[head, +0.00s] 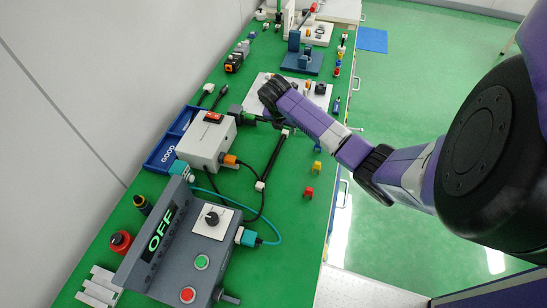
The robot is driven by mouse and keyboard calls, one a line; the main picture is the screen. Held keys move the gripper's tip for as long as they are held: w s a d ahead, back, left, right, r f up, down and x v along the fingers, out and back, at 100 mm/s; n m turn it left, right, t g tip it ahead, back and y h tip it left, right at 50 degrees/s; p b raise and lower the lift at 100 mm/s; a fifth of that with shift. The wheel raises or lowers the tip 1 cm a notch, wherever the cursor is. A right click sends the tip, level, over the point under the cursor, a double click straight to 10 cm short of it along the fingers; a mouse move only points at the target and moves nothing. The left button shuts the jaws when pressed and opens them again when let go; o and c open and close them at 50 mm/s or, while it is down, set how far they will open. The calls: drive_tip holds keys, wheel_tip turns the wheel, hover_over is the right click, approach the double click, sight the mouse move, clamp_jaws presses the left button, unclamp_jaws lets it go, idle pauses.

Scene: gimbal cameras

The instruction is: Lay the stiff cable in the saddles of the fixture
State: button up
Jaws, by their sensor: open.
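My arm reaches in from the right over the green bench. My gripper (271,94) is at the dark end of the arm, above a white plate (253,89); its fingers are small and mostly hidden, and nothing shows held in it. A straight black bar-like piece with white ends, possibly the stiff cable (273,157), lies on the bench below the gripper in the picture, apart from it. I cannot clearly make out the saddles. The white plate, partly covered by my arm, may be the fixture, with small dark parts on its right side.
A white box with a red switch (206,139) and a grey control box reading OFF (205,250) stand nearer, with loose cables between them. A blue tray (162,154) is at the left edge. A blue stand (302,65) is farther back. Small coloured parts line the right edge.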

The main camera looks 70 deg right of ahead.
sight(285, 132)
drive_tip(key=shift+x, duration=2.3)
drive_tip(key=shift+w, duration=0.25)
drive_tip(key=shift+d+r, duration=0.1)
clamp_jaws()
